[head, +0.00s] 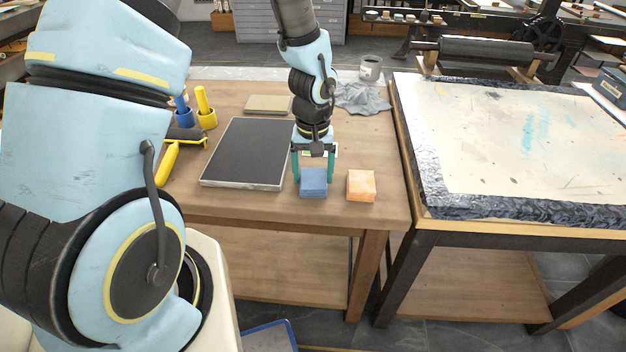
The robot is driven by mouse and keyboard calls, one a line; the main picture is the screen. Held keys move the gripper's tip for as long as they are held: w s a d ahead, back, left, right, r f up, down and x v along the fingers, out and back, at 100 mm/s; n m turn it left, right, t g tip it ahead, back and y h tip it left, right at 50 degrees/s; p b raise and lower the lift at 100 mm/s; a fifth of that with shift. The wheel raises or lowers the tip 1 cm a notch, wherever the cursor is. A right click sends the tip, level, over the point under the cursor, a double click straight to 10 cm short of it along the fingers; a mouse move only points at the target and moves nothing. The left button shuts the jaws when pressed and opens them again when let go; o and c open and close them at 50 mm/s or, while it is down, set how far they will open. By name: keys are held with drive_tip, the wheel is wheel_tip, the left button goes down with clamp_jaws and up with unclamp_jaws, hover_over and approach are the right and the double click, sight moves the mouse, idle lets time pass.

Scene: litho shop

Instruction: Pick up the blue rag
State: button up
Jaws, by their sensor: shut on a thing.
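The blue rag (313,185) is a folded, block-like stack near the front edge of the wooden table (260,208). My gripper (314,176) points down over it, with a teal finger on its left and right sides. The gripper is shut on the blue rag. I cannot tell whether the rag is touching the table or slightly above it. An orange folded rag (361,186) lies just to the right, apart from the gripper.
A dark slab (245,153) lies left of the gripper. A yellow-handled roller (178,150) and blue and yellow upright tools (204,108) stand farther left. A grey cloth (362,98) and a cup (371,68) are behind. A stained worktable (510,130) is at the right.

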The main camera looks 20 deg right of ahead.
sight(313, 176)
wheel_tip(313, 176, up, 10)
drive_tip(key=shift+b, duration=0.4)
drive_tip(key=o, duration=0.8)
drive_tip(key=c, duration=0.6)
drive_tip(key=shift+w, duration=0.1)
drive_tip(key=shift+c, duration=0.2)
